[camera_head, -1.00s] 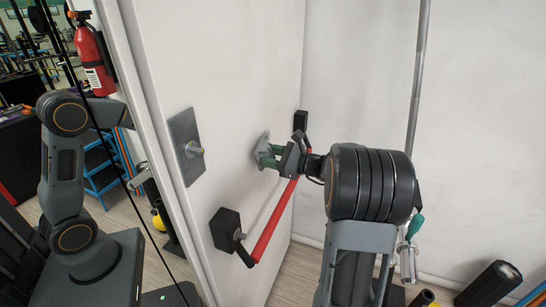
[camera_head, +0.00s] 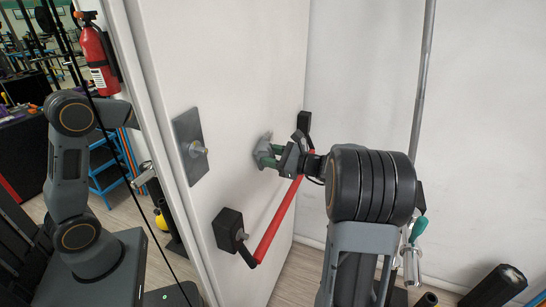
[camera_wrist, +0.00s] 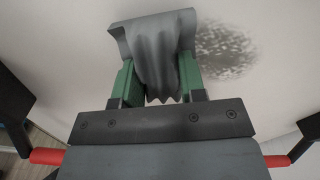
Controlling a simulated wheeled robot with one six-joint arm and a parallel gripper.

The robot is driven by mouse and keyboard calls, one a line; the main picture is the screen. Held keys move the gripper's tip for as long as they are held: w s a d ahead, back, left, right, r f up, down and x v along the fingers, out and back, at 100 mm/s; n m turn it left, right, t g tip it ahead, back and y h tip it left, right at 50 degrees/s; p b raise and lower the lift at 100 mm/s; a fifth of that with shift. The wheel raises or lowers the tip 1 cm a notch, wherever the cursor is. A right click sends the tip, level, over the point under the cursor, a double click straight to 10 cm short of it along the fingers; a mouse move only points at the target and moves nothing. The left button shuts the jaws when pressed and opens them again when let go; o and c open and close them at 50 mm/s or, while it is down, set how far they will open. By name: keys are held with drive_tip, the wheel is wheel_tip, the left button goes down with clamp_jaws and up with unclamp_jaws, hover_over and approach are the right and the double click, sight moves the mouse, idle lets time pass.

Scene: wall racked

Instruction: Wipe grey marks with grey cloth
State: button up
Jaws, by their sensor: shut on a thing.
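My gripper (camera_head: 266,155) is shut on the grey cloth (camera_wrist: 155,38), with its green fingers on both sides of it. In the wrist view the cloth is bunched between the fingers and its wider upper edge spreads beyond their tips. In the head view the cloth (camera_head: 264,139) is at the white door face, above the red bar; I cannot tell how firmly it touches. A speckled dark grey mark (camera_wrist: 224,48) shows on the white surface just right of the cloth in the wrist view. Any mark behind the cloth is hidden.
A red push bar (camera_head: 277,222) with black end mounts crosses the door below my gripper. A grey plate with a knob (camera_head: 188,147) is on the door to the left. A metal pole (camera_head: 423,80) stands at right. A fire extinguisher (camera_head: 97,57) hangs at far left.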

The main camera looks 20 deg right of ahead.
sight(274, 131)
drive_tip(key=shift+w+a, duration=0.3)
drive_tip(key=shift+d, duration=0.1)
drive_tip(key=shift+w+d, duration=0.95)
drive_tip(key=shift+d, duration=0.2)
drive_tip(key=shift+w+d+p, duration=1)
drive_tip(key=shift+w+d, duration=2.25)
drive_tip(key=shift+d, duration=0.05)
drive_tip(key=shift+s+a+b, duration=1.25)
drive_tip(key=shift+s+a, duration=0.85)
drive_tip(key=shift+a, duration=0.2)
drive_tip(key=shift+s+a+b, duration=1.25)
drive_tip(key=shift+s+a, duration=0.8)
drive_tip(key=shift+a, duration=0.2)
drive_tip(key=shift+r+p, duration=0.5)
drive_tip(key=shift+r, duration=0.25)
drive_tip(key=shift+w+d+p, duration=0.9)
drive_tip(key=shift+w+d, duration=1.1)
drive_tip(key=shift+d, duration=0.15)
drive_tip(key=shift+w+d+p, duration=0.9)
drive_tip(key=shift+w+d, duration=1.05)
drive_tip(key=shift+d, duration=0.2)
drive_tip(key=shift+w+d, duration=0.2)
drive_tip(key=shift+d, duration=0.1)
